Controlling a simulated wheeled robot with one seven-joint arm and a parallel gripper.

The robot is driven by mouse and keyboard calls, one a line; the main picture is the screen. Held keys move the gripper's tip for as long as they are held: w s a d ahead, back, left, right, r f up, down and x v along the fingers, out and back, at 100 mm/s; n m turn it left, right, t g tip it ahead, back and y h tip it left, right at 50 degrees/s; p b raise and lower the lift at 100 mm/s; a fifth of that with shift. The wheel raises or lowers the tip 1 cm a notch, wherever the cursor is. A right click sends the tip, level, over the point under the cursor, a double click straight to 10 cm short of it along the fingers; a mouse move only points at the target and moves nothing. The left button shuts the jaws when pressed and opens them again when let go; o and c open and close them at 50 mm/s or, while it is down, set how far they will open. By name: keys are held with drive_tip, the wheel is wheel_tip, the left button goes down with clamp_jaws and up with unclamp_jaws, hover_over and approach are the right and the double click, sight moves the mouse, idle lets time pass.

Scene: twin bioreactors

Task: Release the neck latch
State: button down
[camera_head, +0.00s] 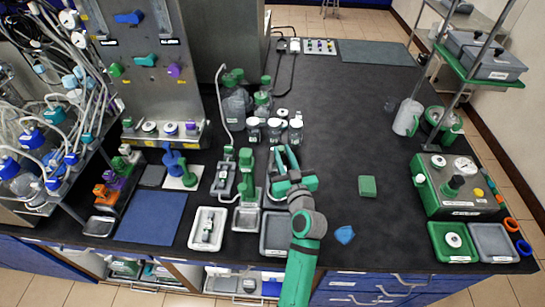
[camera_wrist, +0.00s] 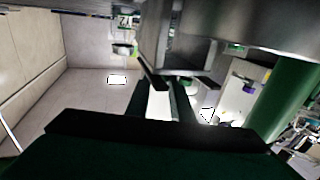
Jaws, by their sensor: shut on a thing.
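My gripper (camera_head: 284,152) is over the middle-left of the bench, beside a slim metal frame (camera_head: 266,190). In the wrist view its two dark fingers (camera_wrist: 162,100) reach up to a grey metal body (camera_wrist: 180,55). The gripper is shut on a small part at that body, which the fingers mostly hide. I cannot tell for sure whether this part is the neck latch. A green-topped metal stand (camera_head: 246,183) is just left of the gripper in the head view.
White-lidded jars (camera_head: 274,130) and green-capped bottles (camera_head: 235,105) stand close behind my gripper. A dark tray (camera_head: 274,240) and a white tray (camera_head: 207,229) lie in front. A green block (camera_head: 367,186) and a blue piece (camera_head: 345,234) lie right. The bench's middle right is mostly clear.

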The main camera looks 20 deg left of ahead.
drive_tip(key=shift+w+r, duration=0.1)
drive_tip(key=shift+w, duration=0.05)
drive_tip(key=c, duration=1.5)
unclamp_jaws()
drive_tip(key=shift+c, duration=0.2)
drive_tip(key=v, duration=1)
drive_tip(key=shift+s+d, duration=0.2)
drive_tip(key=shift+s, duration=0.15)
